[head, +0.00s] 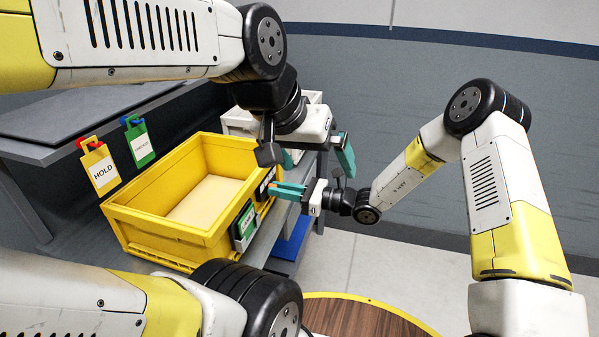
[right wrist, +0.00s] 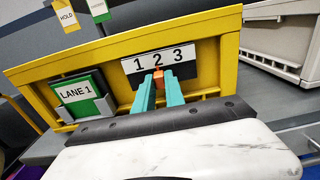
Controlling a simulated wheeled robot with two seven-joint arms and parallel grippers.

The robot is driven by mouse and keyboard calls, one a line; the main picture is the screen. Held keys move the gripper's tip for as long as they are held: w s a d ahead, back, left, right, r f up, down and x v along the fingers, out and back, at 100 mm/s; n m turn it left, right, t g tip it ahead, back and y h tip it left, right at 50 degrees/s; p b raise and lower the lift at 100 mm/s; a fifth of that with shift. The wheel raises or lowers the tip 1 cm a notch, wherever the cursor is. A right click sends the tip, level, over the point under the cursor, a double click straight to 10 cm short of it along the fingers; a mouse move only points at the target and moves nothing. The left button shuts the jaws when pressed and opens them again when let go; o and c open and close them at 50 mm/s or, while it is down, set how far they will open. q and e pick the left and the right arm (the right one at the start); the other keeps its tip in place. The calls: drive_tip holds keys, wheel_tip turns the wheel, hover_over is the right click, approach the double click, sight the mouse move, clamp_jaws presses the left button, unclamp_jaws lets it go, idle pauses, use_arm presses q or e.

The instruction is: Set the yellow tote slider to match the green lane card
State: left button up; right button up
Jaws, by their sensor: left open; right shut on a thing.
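The yellow tote (head: 165,235) stands on a grey shelf. Its front, seen in the right wrist view (right wrist: 215,60), carries a white plate (right wrist: 190,58) numbered 1 2 3. Below it is the orange slider knob (right wrist: 158,74), roughly under the 2. My right gripper (right wrist: 160,88) is shut on the knob; its teal fingers also show in the head view (head: 287,190). The green lane card (right wrist: 77,93) reads LANE 1 and sits in a dark holder left of the plate. My left gripper (head: 318,157) is open and empty, above and beyond the right gripper.
A yellow HOLD tag (head: 101,170) and a green tag (head: 139,145) hang on the panel behind the tote. A pale grey tote (right wrist: 270,45) stands to the right of the yellow one. A blue object (head: 288,245) is below the shelf. Open floor (head: 400,265) lies to the right.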

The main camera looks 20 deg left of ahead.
drive_tip(key=shift+s, duration=1.3)
idle(0.4)
drive_tip(key=o, duration=0.7)
drive_tip(key=shift+d, duration=0.1)
drive_tip(key=shift+w+d, duration=0.15)
drive_tip(key=shift+d, duration=3.35)
